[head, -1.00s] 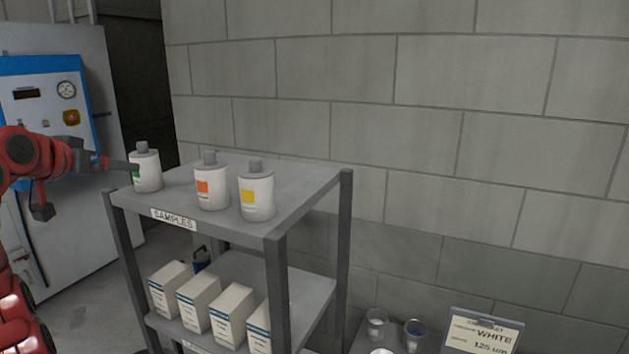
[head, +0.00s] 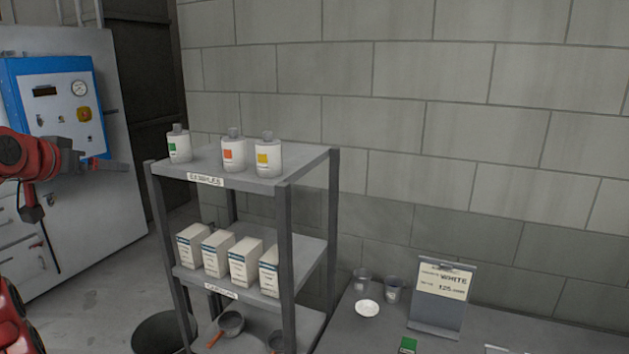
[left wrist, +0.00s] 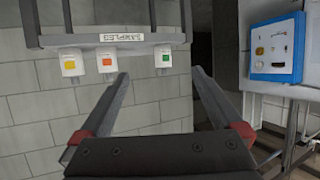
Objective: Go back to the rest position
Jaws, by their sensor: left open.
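My left gripper (head: 118,165) is at the left of the head view, in front of the blue control panel's cabinet and left of the shelf. In the left wrist view its two fingers (left wrist: 160,74) stand wide apart with nothing between them. Three white bottles with grey caps stand upright on the top shelf: a green-label bottle (head: 180,146), an orange-label bottle (head: 234,153) and a yellow-label bottle (head: 268,157). The gripper is clear of them. The left wrist view shows them upside down. My right gripper is not in view.
The grey shelf rack (head: 285,240) holds several white boxes (head: 243,261) on its middle level and pans (head: 231,323) below. At right, a grey table (head: 370,338) carries cups, a white dish (head: 367,308) and a sign (head: 441,290). Floor (head: 100,300) shows left of the rack.

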